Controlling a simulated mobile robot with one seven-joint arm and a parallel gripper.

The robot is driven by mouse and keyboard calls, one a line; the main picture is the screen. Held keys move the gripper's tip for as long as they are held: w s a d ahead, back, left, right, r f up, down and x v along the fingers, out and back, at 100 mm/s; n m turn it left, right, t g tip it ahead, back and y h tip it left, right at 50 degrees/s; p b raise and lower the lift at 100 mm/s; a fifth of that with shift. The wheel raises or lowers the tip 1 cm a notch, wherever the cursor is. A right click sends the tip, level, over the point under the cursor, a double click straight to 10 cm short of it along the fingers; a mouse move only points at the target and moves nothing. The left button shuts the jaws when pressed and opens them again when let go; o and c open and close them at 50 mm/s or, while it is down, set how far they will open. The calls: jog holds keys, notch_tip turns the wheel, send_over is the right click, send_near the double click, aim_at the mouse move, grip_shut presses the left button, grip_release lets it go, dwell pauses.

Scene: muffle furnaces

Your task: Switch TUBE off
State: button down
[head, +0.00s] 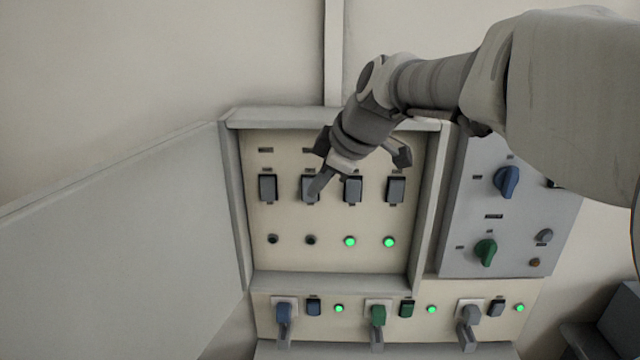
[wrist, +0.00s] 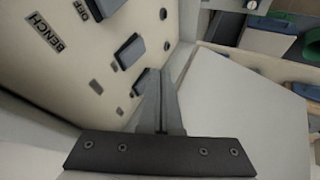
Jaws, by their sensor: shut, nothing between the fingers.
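A row of dark rocker switches sits in the open recessed panel (head: 330,258) in the head view. No TUBE label can be read, so I cannot tell which switch is TUBE. My gripper (head: 315,190) is shut and empty, with its tips at the second switch from the left (head: 308,188), partly covering it. In the wrist view, my gripper's fingers (wrist: 156,85) are together beside a switch face (wrist: 142,82); whether they touch it is unclear. The lamps under the first switch (head: 268,188) and second switch are dark. The third lamp (head: 349,241) and fourth lamp (head: 389,242) are green.
An open door (head: 120,225) spreads left of the panel. Below is a strip with a blue, a green and a grey handle (head: 468,315) and green lamps. A grey box with a blue knob (head: 507,181) and a green knob (head: 486,252) is at right. A BENCH label (wrist: 43,36) shows in the wrist view.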

jog(key=s+d+r, duration=0.2)
jog(key=d+r, duration=0.1)
jog(key=r, duration=0.4)
jog(key=shift+d+r, duration=0.15)
jog(key=shift+r, duration=0.2)
jog(key=s+d+f+m+h, duration=0.2)
jog(key=s+d+f+m, duration=0.3)
jog(key=s+f+m, duration=0.3)
jog(key=s+d+f+m+h, duration=0.2)
jog(key=s+d+f+m, duration=0.4)
jog(key=s, duration=0.8)
notch_tip(320, 180, down, 3)
jog(key=shift+s+m+h, duration=0.2)
jog(key=shift+m+h, duration=0.1)
jog(key=shift+m, duration=0.8)
